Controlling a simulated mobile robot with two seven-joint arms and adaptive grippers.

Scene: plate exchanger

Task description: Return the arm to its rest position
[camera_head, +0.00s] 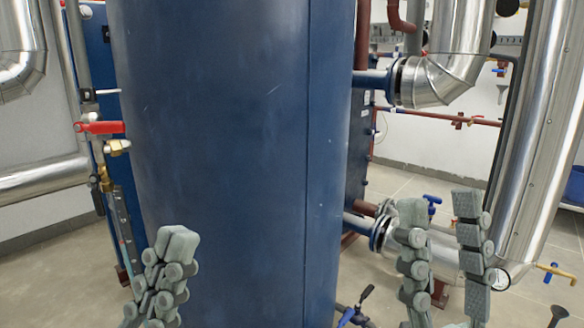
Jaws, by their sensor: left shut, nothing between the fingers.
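My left gripper (177,240) shows at the lower left, pointing up. Its grey padded fingers are together, with nothing between them. It appears in front of the lower left part of the large blue tank (225,130); I cannot tell the exact gap to it. My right gripper (439,206) stands at the lower right, its two fingers upright and clearly apart, with nothing between them. It overlaps the silver pipe behind it in the view. Both arms below the grippers are cut off by the bottom edge.
A red-handled valve (100,127) is on the pipe left of the tank. Silver insulated pipes (545,120) run at the right. Tiled floor (425,185) shows behind the tank.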

